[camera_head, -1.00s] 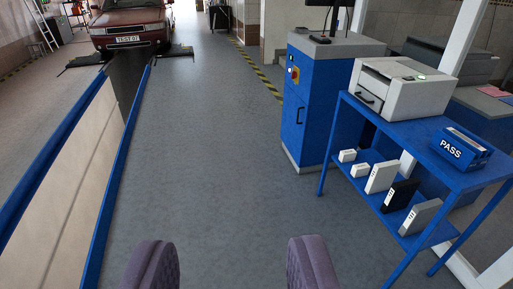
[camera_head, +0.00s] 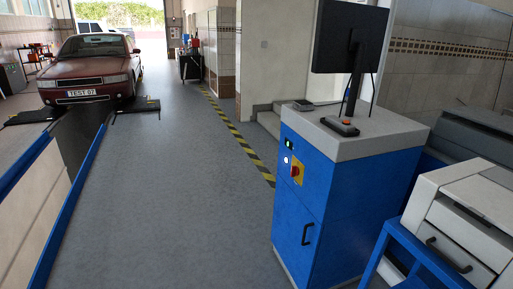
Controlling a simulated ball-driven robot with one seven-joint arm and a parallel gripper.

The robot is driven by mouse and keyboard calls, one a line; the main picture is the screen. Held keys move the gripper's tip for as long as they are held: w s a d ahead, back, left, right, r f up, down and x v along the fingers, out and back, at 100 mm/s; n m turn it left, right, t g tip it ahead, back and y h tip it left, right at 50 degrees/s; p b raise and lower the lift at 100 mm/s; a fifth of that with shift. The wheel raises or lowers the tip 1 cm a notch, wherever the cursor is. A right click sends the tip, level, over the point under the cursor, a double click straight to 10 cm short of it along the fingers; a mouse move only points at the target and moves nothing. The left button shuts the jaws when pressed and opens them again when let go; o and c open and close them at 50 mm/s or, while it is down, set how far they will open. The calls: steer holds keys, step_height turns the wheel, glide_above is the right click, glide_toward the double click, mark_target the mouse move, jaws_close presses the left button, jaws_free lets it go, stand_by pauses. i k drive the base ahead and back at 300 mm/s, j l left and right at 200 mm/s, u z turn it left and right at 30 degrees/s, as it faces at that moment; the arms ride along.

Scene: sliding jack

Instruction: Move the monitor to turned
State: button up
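The monitor (camera_head: 351,37) is a dark flat screen on a thin stand. It stands upright on the grey top of a blue cabinet (camera_head: 305,209) at the right. I see it at an angle, and its top edge is near the top of the picture. The stand's base (camera_head: 340,126) rests on the cabinet top. My gripper does not show in the current view, so I cannot see whether it is open or shut.
The cabinet front has a red knob on a yellow plate (camera_head: 295,170) and a handle. A white printer (camera_head: 465,225) on a blue table stands at the lower right. A red car (camera_head: 92,70) stands by a pit at the left. The grey floor (camera_head: 185,190) between is clear.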

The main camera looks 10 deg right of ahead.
mark_target(341, 26)
steer(key=i+j, duration=0.1)
steer(key=i, duration=1.85)
steer(key=l+z, duration=0.05)
steer(key=l, duration=0.05)
